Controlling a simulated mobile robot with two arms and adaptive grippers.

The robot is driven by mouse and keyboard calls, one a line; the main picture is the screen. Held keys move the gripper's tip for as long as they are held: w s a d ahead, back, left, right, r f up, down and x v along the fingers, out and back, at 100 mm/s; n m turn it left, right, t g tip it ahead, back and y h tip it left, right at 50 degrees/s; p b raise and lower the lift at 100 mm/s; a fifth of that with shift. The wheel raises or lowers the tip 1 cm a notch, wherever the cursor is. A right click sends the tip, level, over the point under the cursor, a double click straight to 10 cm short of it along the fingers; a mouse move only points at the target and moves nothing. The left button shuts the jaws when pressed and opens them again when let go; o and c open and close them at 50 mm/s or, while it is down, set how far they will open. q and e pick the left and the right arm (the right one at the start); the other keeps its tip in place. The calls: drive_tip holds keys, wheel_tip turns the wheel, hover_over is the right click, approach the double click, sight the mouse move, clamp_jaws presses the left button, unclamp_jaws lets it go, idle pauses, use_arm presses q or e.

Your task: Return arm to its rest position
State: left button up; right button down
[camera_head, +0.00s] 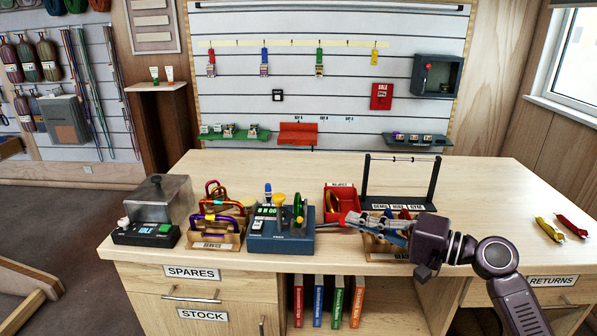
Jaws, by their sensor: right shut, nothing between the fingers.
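My right gripper (352,220) reaches in from the lower right over the workbench. Its fingers are shut and empty, pointing left, just right of the blue test device (282,243). The gripper passes in front of the demo bin (375,252) and the lower part of the red reject bin (340,200), hiding parts of both. Whether it touches either bin I cannot tell. My right arm's dark links run from there down to the bottom right edge. My left gripper is not in view.
The wooden workbench (480,190) has free room at right, before red and yellow items (570,226). A black stand (433,185) rises behind the gripper. The service tray (215,240) with carabiners and a clear-lidded device (150,234) stand at left.

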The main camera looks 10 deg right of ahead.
drive_tip(key=s+a+f+n+g+h, duration=0.35)
drive_tip(key=s+f, duration=0.45)
drive_tip(key=f, duration=0.5)
drive_tip(key=s+a+f+n+g+h, duration=0.2)
drive_tip(key=s+a+f+h, duration=0.15)
drive_tip(key=s+f, duration=0.75)
drive_tip(key=s+d+f+n+g+h, duration=0.1)
drive_tip(key=s+d+f+h, duration=0.25)
drive_tip(key=s, duration=0.35)
drive_tip(key=s+d+f+n+g+h, duration=0.1)
drive_tip(key=s+d+f+g+h, duration=0.2)
drive_tip(key=s, duration=0.5)
wheel_tip(320, 180, down, 27)
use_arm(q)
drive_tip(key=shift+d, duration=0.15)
use_arm(e)
drive_tip(key=s+d+f, duration=0.2)
drive_tip(key=s+f, duration=1.5)
drive_tip(key=s, duration=0.1)
drive_tip(key=shift+s+d+n+g, duration=0.2)
drive_tip(key=shift+d+n+g, duration=0.15)
drive_tip(key=shift+g, duration=0.1)
